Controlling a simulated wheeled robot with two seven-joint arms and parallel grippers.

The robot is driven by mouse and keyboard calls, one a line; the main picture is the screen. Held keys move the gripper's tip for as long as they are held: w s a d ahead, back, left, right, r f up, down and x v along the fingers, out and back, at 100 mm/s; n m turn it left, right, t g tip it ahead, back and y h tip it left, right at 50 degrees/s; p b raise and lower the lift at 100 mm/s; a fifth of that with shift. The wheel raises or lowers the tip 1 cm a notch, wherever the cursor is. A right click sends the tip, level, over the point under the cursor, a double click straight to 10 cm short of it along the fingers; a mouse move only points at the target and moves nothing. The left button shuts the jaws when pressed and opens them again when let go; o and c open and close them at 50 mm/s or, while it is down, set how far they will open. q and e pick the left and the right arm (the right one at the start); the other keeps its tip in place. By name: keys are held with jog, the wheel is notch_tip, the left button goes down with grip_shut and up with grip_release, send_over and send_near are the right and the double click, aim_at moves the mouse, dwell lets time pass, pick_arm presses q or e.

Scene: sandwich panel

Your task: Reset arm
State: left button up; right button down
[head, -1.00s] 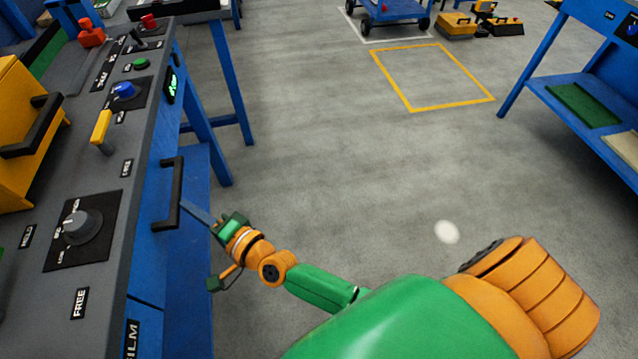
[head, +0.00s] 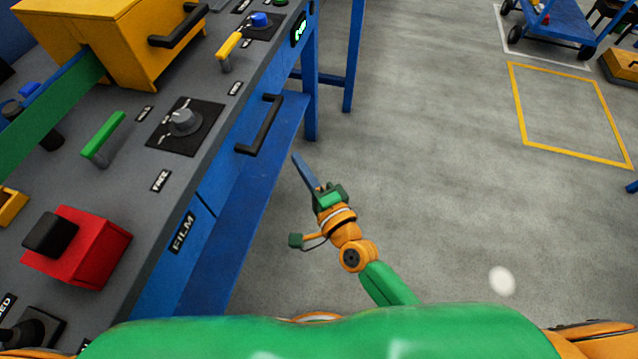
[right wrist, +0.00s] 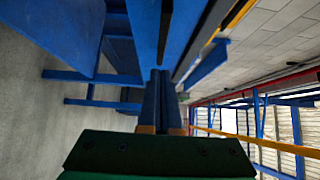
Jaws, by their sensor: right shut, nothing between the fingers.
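My right gripper (head: 305,172) hangs in the air over the floor, just to the right of the blue-fronted panel table. Its long blue fingers are shut together with nothing between them. In the right wrist view the closed fingers (right wrist: 160,100) point at the blue table structure. The black drawer handle (head: 263,125) on the panel's front is a little up and left of the fingertips, apart from them in the head view. My left gripper is not in view.
The panel top carries a yellow box (head: 130,40), a green lever (head: 103,137), a grey knob (head: 184,121), a yellow lever (head: 230,50) and a red block (head: 85,245). A yellow floor outline (head: 570,115) and a blue cart (head: 550,20) lie at upper right. The floor between is clear.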

jog(key=v, duration=0.6)
jog(key=s+d+f+n+g+h+p, duration=0.2)
jog(key=s+d+f+n+g+p, duration=0.15)
jog(key=f, duration=0.35)
jog(key=s+d+f+n+g+h+p, duration=0.2)
jog(key=d+f+n+g+p, duration=0.15)
jog(key=f, duration=0.35)
jog(key=s+d+f+n+g+h+p, duration=0.1)
jog(key=s+d+f+n+g, duration=0.1)
jog(key=s, duration=0.5)
jog(key=s+d+f+n+g+h+p, duration=0.1)
jog(key=s+d+f+n+g+p, duration=0.1)
jog(key=s, duration=0.6)
jog(key=s+d+f+n+g+h+p, duration=0.2)
jog(key=s+d+f+n+g, duration=0.2)
jog(key=s+d+f, duration=0.2)
jog(key=shift+s+d, duration=0.45)
jog(key=shift+s, duration=0.75)
